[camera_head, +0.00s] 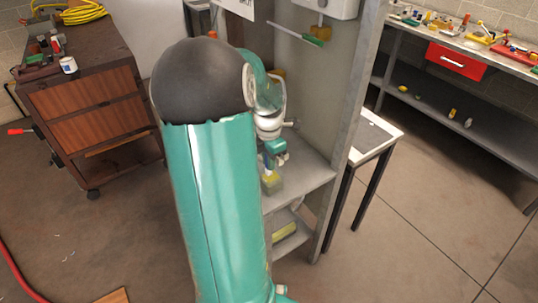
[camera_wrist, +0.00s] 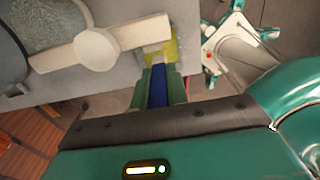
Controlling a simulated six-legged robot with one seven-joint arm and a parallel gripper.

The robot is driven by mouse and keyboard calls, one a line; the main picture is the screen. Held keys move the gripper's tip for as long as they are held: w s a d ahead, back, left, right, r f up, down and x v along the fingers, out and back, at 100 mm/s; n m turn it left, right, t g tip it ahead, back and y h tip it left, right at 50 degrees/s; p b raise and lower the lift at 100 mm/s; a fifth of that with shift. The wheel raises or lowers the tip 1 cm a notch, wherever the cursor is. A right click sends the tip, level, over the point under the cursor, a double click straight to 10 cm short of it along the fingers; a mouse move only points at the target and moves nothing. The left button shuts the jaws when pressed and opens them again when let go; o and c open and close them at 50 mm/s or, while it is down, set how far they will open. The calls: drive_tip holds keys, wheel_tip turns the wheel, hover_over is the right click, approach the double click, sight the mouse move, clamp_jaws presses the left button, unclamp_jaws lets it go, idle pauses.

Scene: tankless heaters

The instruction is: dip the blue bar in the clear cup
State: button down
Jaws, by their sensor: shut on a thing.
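My gripper (camera_wrist: 159,78) is shut on the blue bar (camera_wrist: 158,90), which lies between its two green fingers in the wrist view. The clear cup (camera_wrist: 167,50), with a yellowish tint, is just beyond the fingertips, in line with the bar. In the head view my gripper (camera_head: 273,162) is above the clear cup (camera_head: 273,185), which stands on the grey shelf (camera_head: 308,178). The bar points down towards the cup. I cannot tell whether its lower end is inside the cup.
A pale round-ended fitting (camera_wrist: 97,49) is close left of the cup in the wrist view. A grey upright panel (camera_head: 325,100) stands behind the shelf. A small white-topped table (camera_head: 372,135) is to its right. A wooden cabinet (camera_head: 90,105) is at the left.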

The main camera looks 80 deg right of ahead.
sight(269, 172)
drive_tip(key=shift+s+f, duration=0.1)
drive_tip(key=shift+f, duration=2.75)
drive_tip(key=shift+r, duration=0.1)
drive_tip(key=shift+r, duration=4.9)
